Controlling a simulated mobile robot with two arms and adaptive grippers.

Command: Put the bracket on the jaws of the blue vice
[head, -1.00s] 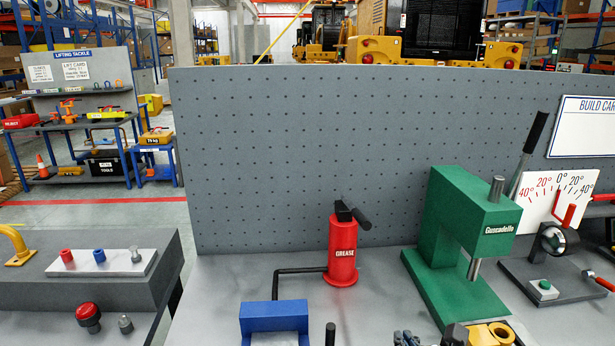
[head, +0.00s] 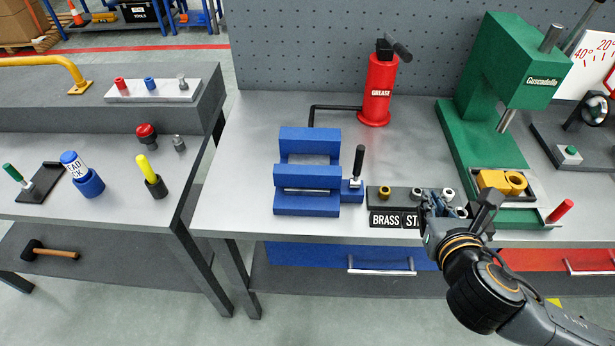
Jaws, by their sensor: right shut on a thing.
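The blue vice (head: 307,177) stands on the grey bench in the head view. Its two jaws lie apart with a gap between them, and its black handle stands upright at the right. The yellow bracket (head: 491,181), with a round hole at its right end, rests on the base of the green press. My left gripper is not in view.
The green press (head: 487,90) rises behind the bracket. A red-handled tool (head: 560,211) lies at the bench's front right. The bench left of the vice is clear. A second bench (head: 110,215) stands at the left.

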